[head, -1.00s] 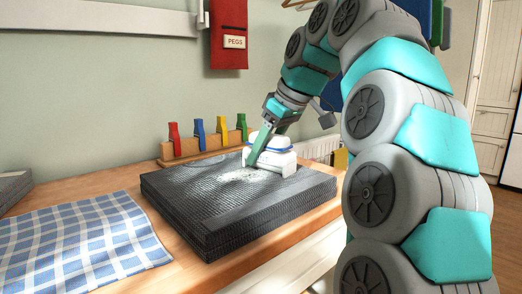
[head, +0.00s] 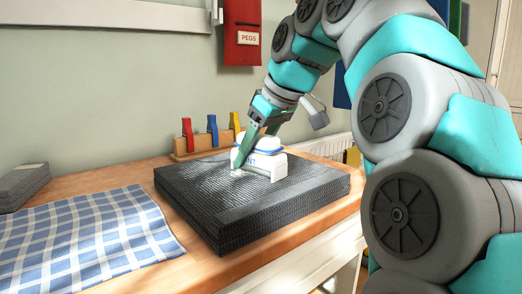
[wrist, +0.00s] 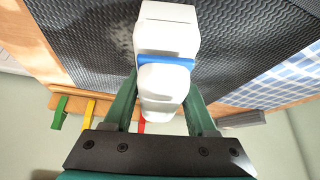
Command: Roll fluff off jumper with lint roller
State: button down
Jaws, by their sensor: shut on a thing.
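The jumper (head: 290,195) is a dark grey, ribbed, folded block lying flat on the wooden worktop. My gripper (head: 247,150) is shut on the lint roller (head: 266,163), a white body with a blue band. The roller is low over the jumper's back middle and appears to touch its top. A small white tuft of fluff (head: 237,172) shows beside the roller's left end, with faint pale specks left of it. In the wrist view the roller (wrist: 166,30) sits between both fingers (wrist: 163,85), over the ribbed jumper (wrist: 235,45). The roller's underside is hidden.
A blue checked cloth (head: 90,240) lies left of the jumper. A grey folded stack (head: 22,184) is at the far left. A wooden rack with coloured pegs (head: 212,132) stands behind. A red pegs pouch (head: 242,35) hangs on the wall. The worktop's front edge is close to the jumper.

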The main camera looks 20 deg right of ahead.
jog(key=shift+s+a+f, duration=0.1)
jog(key=shift+s+a, duration=0.15)
jog(key=shift+a, duration=0.5)
jog(key=shift+s+a+r, duration=0.1)
jog(key=shift+s+a, duration=0.1)
jog(key=shift+a, duration=0.5)
jog(key=shift+s+a+f, duration=0.1)
jog(key=shift+s+a, duration=0.15)
jog(key=shift+a, duration=0.5)
jog(key=shift+w+a, duration=0.1)
jog(key=shift+w+r, duration=0.2)
jog(key=shift+w+d, duration=0.2)
jog(key=shift+d, duration=0.4)
jog(key=shift+w+d+f+p, duration=0.1)
jog(key=shift+w+d, duration=0.2)
jog(key=shift+d, duration=0.65)
jog(key=shift+w+d+f+p, duration=0.15)
jog(key=shift+w+d, duration=0.15)
jog(key=shift+d, duration=0.7)
jog(key=shift+w+d+r+p, duration=0.1)
jog(key=shift+w+d, duration=0.2)
jog(key=shift+d, duration=0.65)
jog(key=shift+w+d+p, duration=0.25)
jog(key=shift+w+d, duration=0.05)
jog(key=shift+d, duration=0.6)
jog(key=shift+w+d+p, duration=0.25)
jog(key=shift+w+d, duration=0.05)
jog(key=shift+d, duration=0.55)
